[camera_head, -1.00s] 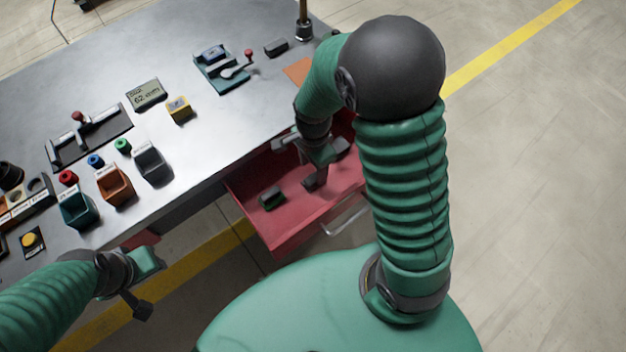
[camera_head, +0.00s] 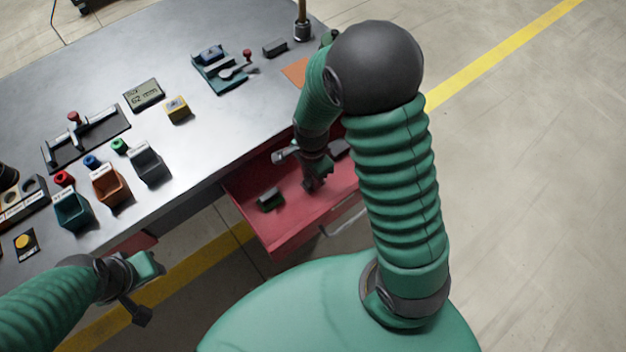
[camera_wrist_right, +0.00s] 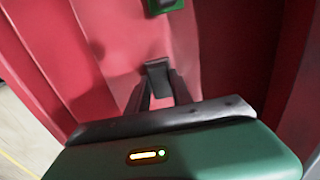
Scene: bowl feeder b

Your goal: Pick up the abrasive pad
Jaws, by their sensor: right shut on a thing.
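My right gripper (camera_head: 312,186) reaches down into the open red drawer (camera_head: 290,232). In the right wrist view its two dark fingers (camera_wrist_right: 158,82) close together on a small dark grey block (camera_wrist_right: 157,68), low over the drawer floor. I cannot tell whether this block is the abrasive pad, or whether it touches the floor. A green piece with a dark top (camera_head: 270,198) lies in the drawer, left of the gripper; it also shows at the top of the wrist view (camera_wrist_right: 164,5). My left gripper (camera_head: 140,314) hangs away from the drawer, its opening unclear.
Another dark piece (camera_head: 339,148) lies at the drawer's right, close to my right arm. The drawer walls stand close around the gripper. The grey workbench (camera_head: 215,130) above holds several bins, a small display (camera_head: 144,95) and a teal fixture (camera_head: 220,75).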

